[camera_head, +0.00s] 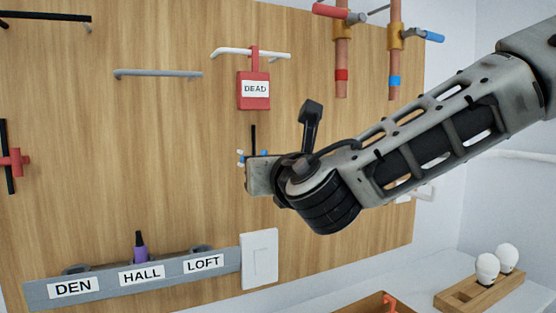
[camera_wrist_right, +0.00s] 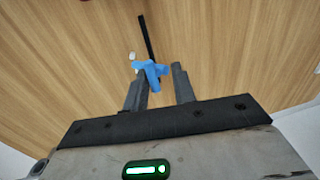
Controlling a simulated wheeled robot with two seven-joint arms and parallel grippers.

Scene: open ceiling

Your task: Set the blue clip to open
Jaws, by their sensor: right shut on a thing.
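The blue clip (camera_wrist_right: 150,72) sits on a thin black upright rod (camera_wrist_right: 148,38) fixed at the wooden wall panel. In the head view only small parts of the blue clip (camera_head: 240,157) show beside my wrist, with the black rod (camera_head: 253,137) rising above. My right gripper (camera_wrist_right: 159,83) reaches the clip from the front; its two fingers stand on either side of a blue arm of the clip and are shut on it. The clip's base is partly hidden by the fingers. My left gripper is not in view.
A red clip (camera_head: 13,162) sits on another black rod at the left. Above hangs a red DEAD tag (camera_head: 254,90) on a white bar. A grey DEN/HALL/LOFT rack (camera_head: 100,288) and a white switch plate (camera_head: 259,259) are below. Copper pipes with valves (camera_head: 343,65) are at upper right.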

